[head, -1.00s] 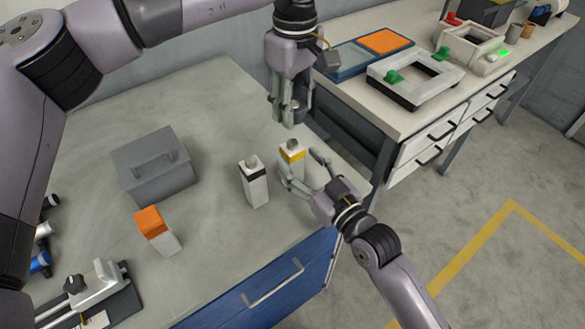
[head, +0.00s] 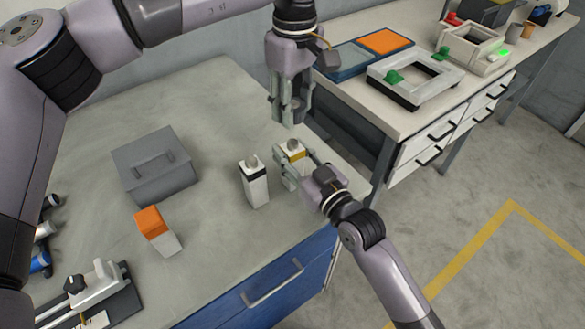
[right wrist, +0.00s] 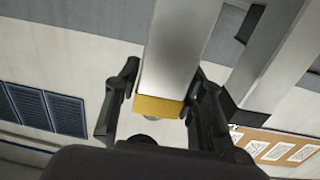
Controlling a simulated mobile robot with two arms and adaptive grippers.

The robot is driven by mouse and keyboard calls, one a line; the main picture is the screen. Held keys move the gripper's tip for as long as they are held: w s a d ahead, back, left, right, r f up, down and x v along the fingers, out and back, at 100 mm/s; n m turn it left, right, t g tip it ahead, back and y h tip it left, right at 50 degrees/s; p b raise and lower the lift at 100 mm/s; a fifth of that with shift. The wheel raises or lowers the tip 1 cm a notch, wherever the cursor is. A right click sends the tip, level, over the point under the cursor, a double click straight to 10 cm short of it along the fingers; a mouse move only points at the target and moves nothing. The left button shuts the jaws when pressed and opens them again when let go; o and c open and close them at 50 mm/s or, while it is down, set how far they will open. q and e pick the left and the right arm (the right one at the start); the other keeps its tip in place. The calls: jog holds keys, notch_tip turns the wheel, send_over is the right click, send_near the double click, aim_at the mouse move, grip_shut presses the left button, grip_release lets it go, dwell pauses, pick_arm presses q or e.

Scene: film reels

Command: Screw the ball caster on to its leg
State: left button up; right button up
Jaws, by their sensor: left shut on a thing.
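My left gripper (head: 291,112) points down and is shut on a small dark grey part, likely the ball caster, mostly hidden between its fingers. It hangs above and slightly behind a white leg with a yellow band (head: 293,155) and a round grey top, standing upright on the table. My right gripper (head: 298,170) has its fingers on either side of this leg. In the right wrist view the leg (right wrist: 178,50) and its yellow band lie between the fingers (right wrist: 165,100), with a narrow gap at the left finger; contact at the right finger is unclear.
A black-banded white block (head: 256,188) stands just left of the leg. An orange-topped block (head: 157,232) and a grey handled box (head: 152,168) stand farther left. A bench (head: 400,118) with trays and frames is behind to the right. The back left tabletop (head: 190,100) is clear.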

grip_shut()
dwell(0.4)
pick_arm(q)
send_over(294, 143)
jog(key=shift+f, duration=2.5)
jog(key=shift+f, duration=0.1)
jog(key=shift+f, duration=0.8)
jog(key=shift+f, duration=0.55)
